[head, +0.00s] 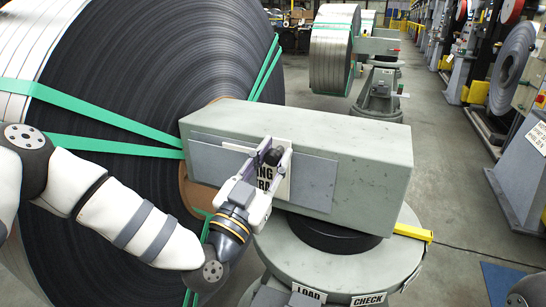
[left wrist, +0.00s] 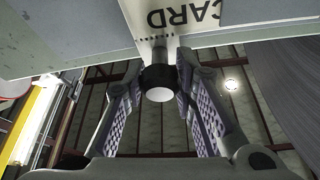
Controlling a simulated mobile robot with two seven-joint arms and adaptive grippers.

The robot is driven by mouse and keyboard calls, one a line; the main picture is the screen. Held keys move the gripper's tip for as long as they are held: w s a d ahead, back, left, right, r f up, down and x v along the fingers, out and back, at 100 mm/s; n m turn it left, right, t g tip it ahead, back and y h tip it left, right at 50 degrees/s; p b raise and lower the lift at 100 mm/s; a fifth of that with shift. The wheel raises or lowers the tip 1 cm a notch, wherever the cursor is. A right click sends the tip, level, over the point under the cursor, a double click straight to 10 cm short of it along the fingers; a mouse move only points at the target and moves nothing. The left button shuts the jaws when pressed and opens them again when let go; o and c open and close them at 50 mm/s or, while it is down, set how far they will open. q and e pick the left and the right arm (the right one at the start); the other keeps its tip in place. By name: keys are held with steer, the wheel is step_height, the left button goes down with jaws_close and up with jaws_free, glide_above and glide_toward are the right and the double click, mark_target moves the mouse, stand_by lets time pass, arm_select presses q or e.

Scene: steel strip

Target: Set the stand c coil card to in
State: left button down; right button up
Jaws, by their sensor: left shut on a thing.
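The coil card is a white plate with black letters (head: 265,184), on the side of the grey block (head: 375,165) in front of the big coil; my left gripper covers part of it. In the left wrist view the card (left wrist: 205,14) shows the word CARD upside down. A short dark round knob (head: 273,156) stands out at the card; its pale end faces the camera in the left wrist view (left wrist: 160,93). My right gripper is out of view.
The big strip coil (head: 130,90) with green bands stands close behind my left arm. A round base (head: 340,270) with LOAD and CHECK labels is under the block. Another coil (head: 331,50) stands farther back. Grey floor (head: 450,185) is open to the right.

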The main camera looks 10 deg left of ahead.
mark_target(235, 149)
arm_select(q)
steer(key=a, duration=0.2)
steer(key=w+a, duration=0.1)
steer(key=a, duration=0.2)
steer(key=a+p, duration=0.1)
steer(key=a, duration=0.1)
steer(key=shift+w+a+r, duration=0.15)
steer(key=shift+w+a, duration=0.05)
steer(key=shift+a, duration=0.05)
steer(key=shift+w+a, duration=0.1)
steer(key=shift+a, duration=0.15)
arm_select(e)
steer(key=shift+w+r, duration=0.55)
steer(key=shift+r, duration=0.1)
arm_select(q)
steer(key=c, duration=1.3)
jaws_free()
steer(key=shift+a, duration=0.15)
steer(key=shift+s+f, duration=0.3)
steer(key=v, duration=1.1)
steer(key=shift+s, duration=0.2)
